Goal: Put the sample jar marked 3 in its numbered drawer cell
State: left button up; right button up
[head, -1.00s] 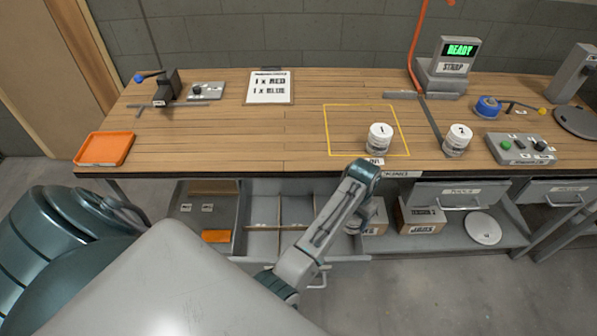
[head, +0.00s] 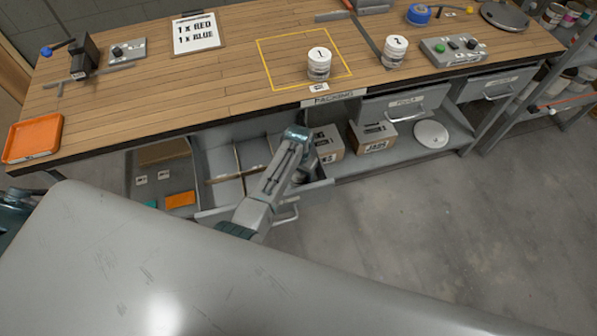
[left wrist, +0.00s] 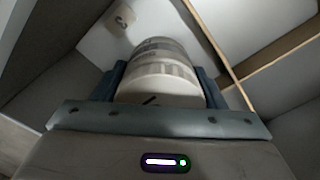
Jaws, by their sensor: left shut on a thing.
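My left gripper (head: 302,175) reaches down into the right part of the open drawer (head: 228,190), mostly hidden behind its own arm in the head view. In the left wrist view the left gripper (left wrist: 163,80) is shut on a white and grey banded jar (left wrist: 160,88), one finger on each side. Only a dark stroke of the lid's mark shows, so I cannot read its number. A label 3 (left wrist: 124,17) lies just beyond the jar, in a drawer cell with thin wooden dividers (left wrist: 215,45). I cannot tell whether the jar touches the cell floor. My right gripper is out of view.
Jar 1 (head: 319,64) stands inside the yellow outline on the bench, and jar 2 (head: 395,51) stands right of it. Cardboard boxes (head: 372,136) sit on the shelf right of the drawer. An orange tray (head: 33,138) lies at the bench's left end.

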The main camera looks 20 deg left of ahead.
pick_arm(q)
jog(key=shift+f, duration=0.15)
jog(key=o, duration=1.1)
notch_tip(320, 180, up, 12)
jog(key=shift+r+b, duration=0.15)
jog(key=shift+b, duration=0.3)
